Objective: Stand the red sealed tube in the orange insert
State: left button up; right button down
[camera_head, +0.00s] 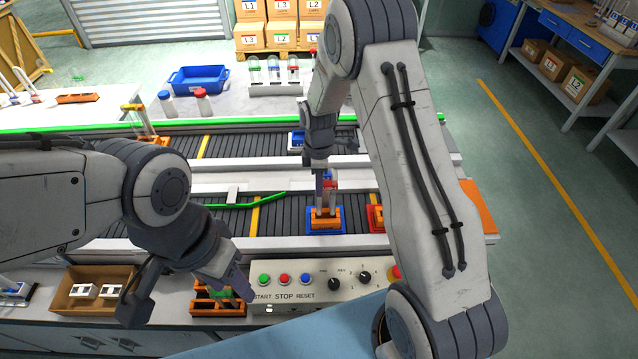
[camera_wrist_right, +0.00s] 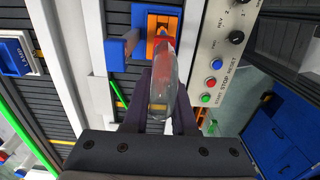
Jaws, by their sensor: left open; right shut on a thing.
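My right gripper (camera_head: 326,190) is shut on the red sealed tube (camera_wrist_right: 162,85), a clear tube with red at its far end. The orange insert (camera_head: 325,222) sits in a blue carrier (camera_head: 341,228) on the near conveyor, directly below the right gripper. In the wrist view the tube's red end is close to the orange insert (camera_wrist_right: 161,22); I cannot tell whether it is inside. My left gripper (camera_head: 190,293) is open and empty near the front bench, left of the control panel.
The control panel (camera_head: 310,283) with buttons and knobs stands just in front of the conveyor. An orange rack (camera_head: 226,310) lies by the left gripper, and a cardboard box (camera_head: 90,298) of white pieces is further left. A red carrier (camera_head: 376,218) sits right of the blue one.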

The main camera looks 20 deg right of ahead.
jog(key=shift+f+b, duration=1.45)
jog(key=shift+f, duration=0.55)
dwell(0.4)
jog(key=c, duration=0.6)
grip_release()
jog(key=shift+c, duration=0.2)
notch_tip(320, 180, up, 10)
jog(key=b, duration=0.3)
jog(key=shift+r, duration=0.25)
jog(key=shift+r, duration=0.1)
